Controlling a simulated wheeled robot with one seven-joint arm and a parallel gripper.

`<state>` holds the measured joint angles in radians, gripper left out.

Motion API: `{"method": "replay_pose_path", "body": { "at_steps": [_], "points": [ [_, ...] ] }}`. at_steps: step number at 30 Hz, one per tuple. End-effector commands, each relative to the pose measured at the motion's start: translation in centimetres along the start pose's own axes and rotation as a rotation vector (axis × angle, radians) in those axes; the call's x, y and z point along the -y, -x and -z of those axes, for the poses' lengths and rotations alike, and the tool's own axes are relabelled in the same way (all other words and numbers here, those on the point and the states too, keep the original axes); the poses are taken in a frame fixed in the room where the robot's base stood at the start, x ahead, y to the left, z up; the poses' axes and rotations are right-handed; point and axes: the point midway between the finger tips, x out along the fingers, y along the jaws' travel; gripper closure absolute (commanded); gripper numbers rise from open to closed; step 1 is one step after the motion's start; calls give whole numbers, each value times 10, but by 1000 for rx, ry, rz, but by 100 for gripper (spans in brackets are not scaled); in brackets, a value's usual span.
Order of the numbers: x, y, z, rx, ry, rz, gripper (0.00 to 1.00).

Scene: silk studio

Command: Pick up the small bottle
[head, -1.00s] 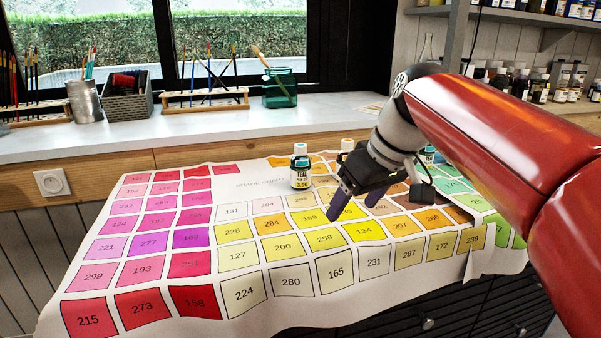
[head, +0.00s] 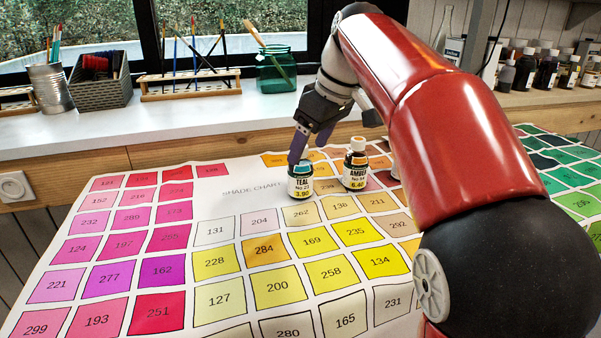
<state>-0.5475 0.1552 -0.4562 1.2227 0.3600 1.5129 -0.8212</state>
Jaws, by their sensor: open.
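A small dark bottle with a white label reading TEAL (head: 300,187) stands upright on the shade chart, left of the other bottle. My gripper (head: 308,152) is open at the top of the teal bottle. One purple finger overlaps the left of its cap and hides part of it; the other finger shows at the right, behind the cap. I cannot tell whether either finger touches the bottle.
The shade chart (head: 215,190) covers the table; its left and front areas are clear. A counter (head: 120,135) behind holds a metal brush can (head: 50,90), a grey basket (head: 102,92), a brush rack (head: 190,88) and a green glass jar (head: 275,72). Shelved bottles (head: 545,70) stand right.

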Motion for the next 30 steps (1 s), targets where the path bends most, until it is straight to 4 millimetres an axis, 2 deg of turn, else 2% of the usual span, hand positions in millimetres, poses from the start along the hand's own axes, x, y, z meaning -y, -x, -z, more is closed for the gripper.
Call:
{"method": "replay_pose_path", "body": {
  "at_steps": [13, 16, 23, 30],
  "points": [
    [-6, -60, 3, 1, -1, 1, 29],
    [-6, -67, 3, 0, 1, -1, 29],
    [-6, -68, 3, -1, -1, -2, 29],
    [-6, -68, 3, 0, -1, -2, 58]
  ]
}}
